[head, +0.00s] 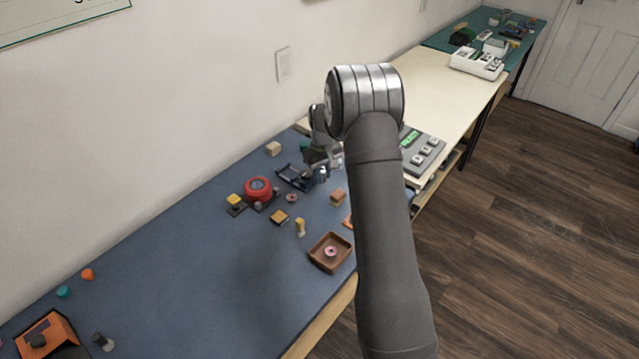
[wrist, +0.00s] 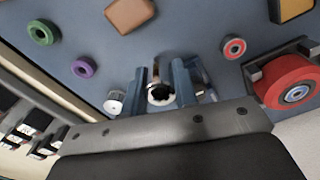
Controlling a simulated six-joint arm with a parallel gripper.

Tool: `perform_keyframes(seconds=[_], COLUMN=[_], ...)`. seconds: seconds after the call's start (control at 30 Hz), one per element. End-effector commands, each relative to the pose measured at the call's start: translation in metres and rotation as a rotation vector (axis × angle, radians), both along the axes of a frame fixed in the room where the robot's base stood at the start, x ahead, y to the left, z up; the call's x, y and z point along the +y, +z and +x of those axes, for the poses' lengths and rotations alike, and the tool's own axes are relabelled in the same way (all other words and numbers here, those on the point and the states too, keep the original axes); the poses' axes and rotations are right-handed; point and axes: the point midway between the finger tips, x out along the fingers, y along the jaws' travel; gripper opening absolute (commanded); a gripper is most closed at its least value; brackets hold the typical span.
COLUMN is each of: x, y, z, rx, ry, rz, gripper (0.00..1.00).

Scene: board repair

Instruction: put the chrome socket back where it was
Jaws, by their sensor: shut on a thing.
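My gripper (wrist: 160,84) is shut on a round metal piece with a dark hollow top, which looks like the chrome socket (wrist: 160,97). In the head view my gripper (head: 322,159) is over the far part of the blue mat, beside a dark blue cradle (head: 292,178). Part of the cradle shows just right of the fingers in the wrist view (wrist: 203,78). A second pale metal cylinder (wrist: 115,103) stands left of the fingers. I cannot tell whether the held socket touches the mat or cradle. The socket's lower part is hidden.
A red wheel (wrist: 289,82) in a dark holder and a small red ring (wrist: 233,46) lie to the right. A brown block (wrist: 129,14), purple ring (wrist: 83,68) and green ring (wrist: 42,32) lie left. A wooden tray (head: 315,257) and a grey keyed device (head: 424,151) are nearby.

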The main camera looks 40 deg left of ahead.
Motion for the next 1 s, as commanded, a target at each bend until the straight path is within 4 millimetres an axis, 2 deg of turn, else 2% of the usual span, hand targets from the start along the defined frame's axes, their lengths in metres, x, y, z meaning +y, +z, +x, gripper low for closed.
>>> perform_keyframes(seconds=[0.2,0.47,0.83,0.87,0.93,0.97,1.0], x=[0.01,0.009,0.009,0.009,0.009,0.009,0.009], y=[-0.011,-0.045,-0.049,-0.049,-0.049,-0.049,-0.049], z=[-0.003,-0.003,-0.003,-0.003,-0.003,-0.003,-0.003], rx=[0.0,0.0,0.0,-0.001,-0.001,-0.001,-0.001], ry=[0.0,0.0,0.0,0.0,0.0,0.0,0.0], rz=[0.0,0.0,0.001,0.001,0.001,0.001,0.001], gripper=[0.01,0.01,0.01,0.3,0.44,0.48,0.48])
